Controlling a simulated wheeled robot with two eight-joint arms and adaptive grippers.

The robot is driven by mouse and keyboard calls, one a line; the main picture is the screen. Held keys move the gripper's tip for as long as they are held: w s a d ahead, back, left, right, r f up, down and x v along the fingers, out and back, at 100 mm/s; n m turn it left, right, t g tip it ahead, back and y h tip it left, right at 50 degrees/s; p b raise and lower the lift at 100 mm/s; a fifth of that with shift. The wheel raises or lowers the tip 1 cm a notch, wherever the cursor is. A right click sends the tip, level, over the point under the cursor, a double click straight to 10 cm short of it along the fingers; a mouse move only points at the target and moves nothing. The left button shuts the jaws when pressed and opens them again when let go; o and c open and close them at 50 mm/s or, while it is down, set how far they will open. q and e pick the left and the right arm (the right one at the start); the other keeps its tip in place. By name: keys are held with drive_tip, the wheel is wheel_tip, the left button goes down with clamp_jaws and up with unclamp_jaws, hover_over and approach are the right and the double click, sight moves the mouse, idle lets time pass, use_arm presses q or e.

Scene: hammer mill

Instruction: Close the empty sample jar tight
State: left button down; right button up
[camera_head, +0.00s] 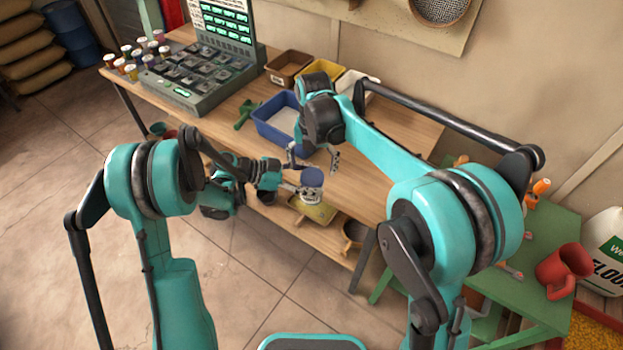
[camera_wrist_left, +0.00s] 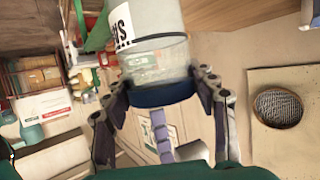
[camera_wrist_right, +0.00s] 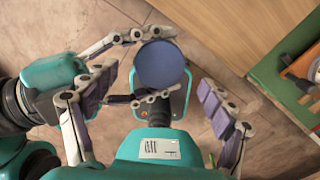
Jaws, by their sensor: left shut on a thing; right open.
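The sample jar (camera_head: 308,197) is pale and clear, with a dark blue lid (camera_head: 312,177) on top. My left gripper (camera_head: 303,189) is shut on the jar and holds it roughly upright near the table's front edge. In the left wrist view the jar (camera_wrist_left: 152,62) shows part of a label and a blue band between the fingers. My right gripper (camera_head: 313,161) is open just above the jar. In the right wrist view its fingers are on either side of the lid (camera_wrist_right: 162,64), apart from it. I cannot tell how tightly the lid sits.
A blue bin (camera_head: 268,128) with pale contents stands on the wooden table (camera_head: 372,178) behind the grippers. A control console (camera_head: 205,75) and several small jars stand at the back left. Smaller bins (camera_head: 288,68) line the back edge. A green bench (camera_head: 550,225) stands at the right.

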sight(312, 177)
drive_tip(key=shift+r, duration=0.65)
drive_tip(key=shift+c, duration=0.3)
wheel_tip(312, 177, up, 4)
drive_tip(key=shift+f, duration=0.2)
drive_tip(key=shift+f, duration=0.15)
drive_tip(key=shift+f, duration=3.95)
drive_tip(key=shift+c, duration=0.4)
